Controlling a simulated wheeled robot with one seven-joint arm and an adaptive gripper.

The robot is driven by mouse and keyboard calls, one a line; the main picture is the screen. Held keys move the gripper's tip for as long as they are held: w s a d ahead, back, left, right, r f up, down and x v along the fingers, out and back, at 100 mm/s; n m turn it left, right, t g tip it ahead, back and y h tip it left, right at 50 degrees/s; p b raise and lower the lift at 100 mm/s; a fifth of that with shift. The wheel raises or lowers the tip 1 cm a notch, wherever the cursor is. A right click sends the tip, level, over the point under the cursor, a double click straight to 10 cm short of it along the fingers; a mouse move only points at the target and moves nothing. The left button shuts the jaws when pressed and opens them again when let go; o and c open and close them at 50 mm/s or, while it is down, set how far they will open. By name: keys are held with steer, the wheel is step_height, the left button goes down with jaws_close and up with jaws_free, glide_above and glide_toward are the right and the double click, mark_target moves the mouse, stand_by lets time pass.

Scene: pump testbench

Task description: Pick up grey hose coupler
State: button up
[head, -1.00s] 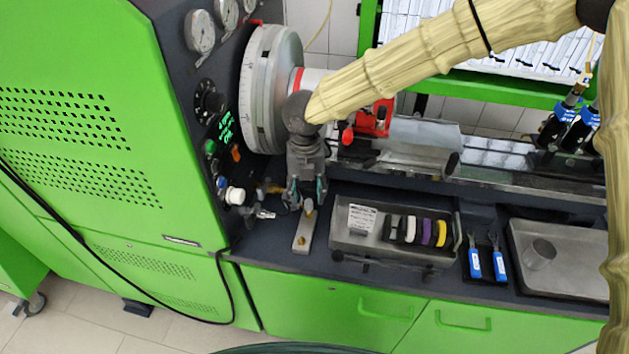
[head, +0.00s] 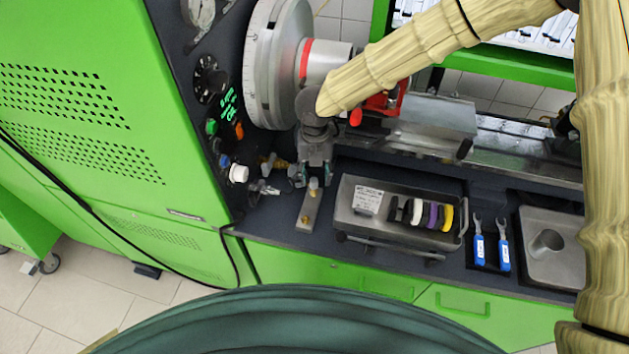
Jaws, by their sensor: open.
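A small grey metal coupler (head: 265,188) lies on the dark bench beside the green machine. It is small in the picture, and its details are hard to make out. My gripper (head: 312,182) points down to the right of it, apart from it, with its fingers spread. The fingers are over the far end of a narrow metal plate (head: 308,212) that carries small brass fittings. One fitting shows between or just in front of the fingertips; I cannot tell whether they touch it. My gripper and wrist hide part of the bench behind.
A brass fitting (head: 273,163) is close behind the coupler. The machine's control panel (head: 225,140) rises at the left, and a large metal disc (head: 272,65) stands behind. A grey tray (head: 360,225) with coloured rings, blue-handled tools (head: 490,252) and a metal tray (head: 545,275) are to the right.

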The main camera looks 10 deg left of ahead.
mark_target(314, 179)
steer(key=shift+s+a+f+p, duration=0.1)
steer(key=shift+s+f+p, duration=0.3)
steer(key=shift+f, duration=0.3)
steer(key=shift+s+f+p, duration=0.3)
steer(key=shift+s+f, duration=0.05)
steer(key=shift+f, duration=0.3)
steer(key=shift+w+f, duration=0.4)
steer(key=shift+f, duration=0.05)
steer(key=shift+s+r, duration=0.2)
steer(key=shift+s, duration=0.05)
steer(key=c, duration=0.6)
jaws_close()
